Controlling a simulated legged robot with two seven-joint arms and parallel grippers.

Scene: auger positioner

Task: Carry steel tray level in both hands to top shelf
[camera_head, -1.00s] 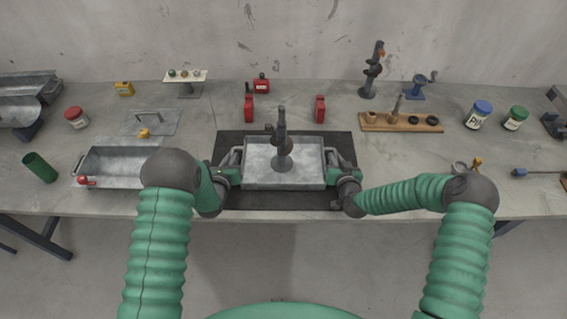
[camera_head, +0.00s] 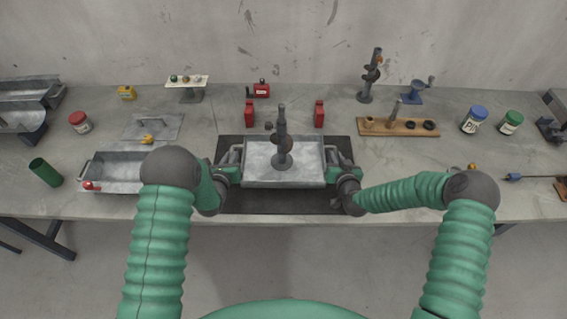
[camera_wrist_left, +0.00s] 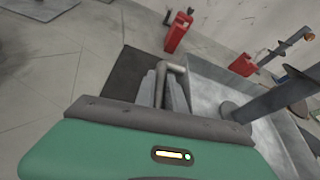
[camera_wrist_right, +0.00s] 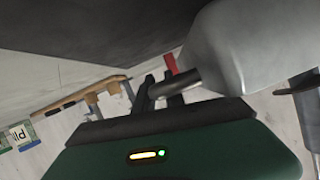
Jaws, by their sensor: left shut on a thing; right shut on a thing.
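The steel tray (camera_head: 260,172) is above the dark mat in the head view and looks about level. A dark upright device with a round base (camera_head: 281,140) stands on it. My left gripper (camera_head: 232,165) is shut on the tray's left handle, and the left wrist view shows the bar (camera_wrist_left: 162,83) between the fingers. My right gripper (camera_head: 335,168) is shut on the right handle; that bar shows in the right wrist view (camera_wrist_right: 180,83). No shelf can be made out in these views.
Two red blocks (camera_head: 249,113) (camera_head: 319,113) stand just behind the mat (camera_head: 285,202). Another metal tray (camera_head: 115,173) lies left of my left arm. A wooden board with parts (camera_head: 397,128) and jars (camera_head: 474,120) are at the right. The wall rises behind the table.

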